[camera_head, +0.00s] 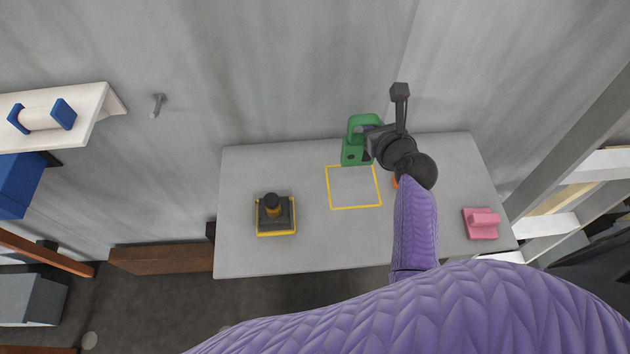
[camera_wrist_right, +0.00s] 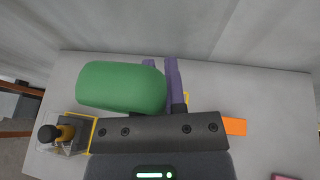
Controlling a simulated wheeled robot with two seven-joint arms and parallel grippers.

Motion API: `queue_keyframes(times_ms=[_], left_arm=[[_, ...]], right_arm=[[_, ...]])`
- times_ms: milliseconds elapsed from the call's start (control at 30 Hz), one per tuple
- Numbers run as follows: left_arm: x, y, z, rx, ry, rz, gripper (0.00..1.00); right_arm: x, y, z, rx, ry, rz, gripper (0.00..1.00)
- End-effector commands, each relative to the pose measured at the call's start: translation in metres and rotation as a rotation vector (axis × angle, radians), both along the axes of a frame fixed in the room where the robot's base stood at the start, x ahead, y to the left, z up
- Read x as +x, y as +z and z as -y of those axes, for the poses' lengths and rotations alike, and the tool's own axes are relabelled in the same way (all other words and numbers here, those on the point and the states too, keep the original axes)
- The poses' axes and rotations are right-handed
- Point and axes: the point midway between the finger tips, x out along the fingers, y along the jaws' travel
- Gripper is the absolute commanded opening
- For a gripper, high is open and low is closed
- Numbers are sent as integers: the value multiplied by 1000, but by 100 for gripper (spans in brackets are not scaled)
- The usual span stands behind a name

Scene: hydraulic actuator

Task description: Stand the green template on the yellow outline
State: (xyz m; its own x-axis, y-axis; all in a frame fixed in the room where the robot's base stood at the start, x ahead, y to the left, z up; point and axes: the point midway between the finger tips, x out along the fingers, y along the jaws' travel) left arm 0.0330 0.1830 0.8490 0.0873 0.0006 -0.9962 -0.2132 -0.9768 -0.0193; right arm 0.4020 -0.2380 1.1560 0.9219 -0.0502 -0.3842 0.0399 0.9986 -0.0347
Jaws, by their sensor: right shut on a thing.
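The green template (camera_head: 357,150) is near the back edge of the grey table, just behind the yellow outline (camera_head: 355,208). It has an opening through its upper part and looks roughly upright. My right gripper (camera_head: 372,140) is shut on it from the right. In the right wrist view the template's rounded green top (camera_wrist_right: 120,87) fills the upper left, beside the purple fingers. Whether its bottom touches the table cannot be told. The inside of the yellow outline is empty. My left gripper is not in view.
A dark block with a black knob (camera_head: 274,212) stands at the left within its own yellow border. A pink part (camera_head: 481,223) lies at the right. An orange piece (camera_head: 396,182) is partly hidden by my right arm. The table's front middle (camera_head: 320,245) is clear.

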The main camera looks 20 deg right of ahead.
Motion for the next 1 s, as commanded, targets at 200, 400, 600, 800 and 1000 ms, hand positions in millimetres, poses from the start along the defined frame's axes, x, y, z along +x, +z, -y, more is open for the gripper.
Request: queue_keyframes(times_ms=[200,400,600,800,1000], left_arm=[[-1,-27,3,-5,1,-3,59],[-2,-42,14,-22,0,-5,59],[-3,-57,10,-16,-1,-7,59],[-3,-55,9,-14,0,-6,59],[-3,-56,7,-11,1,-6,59]], right_arm=[[-1,-51,0,-4,0,-5,0],[-1,-79,1,-3,-1,-3,0],[-1,-104,1,-2,-2,-2,0],[-1,-102,1,-1,-3,-1,0],[-1,-103,1,-2,-1,-1,40]])
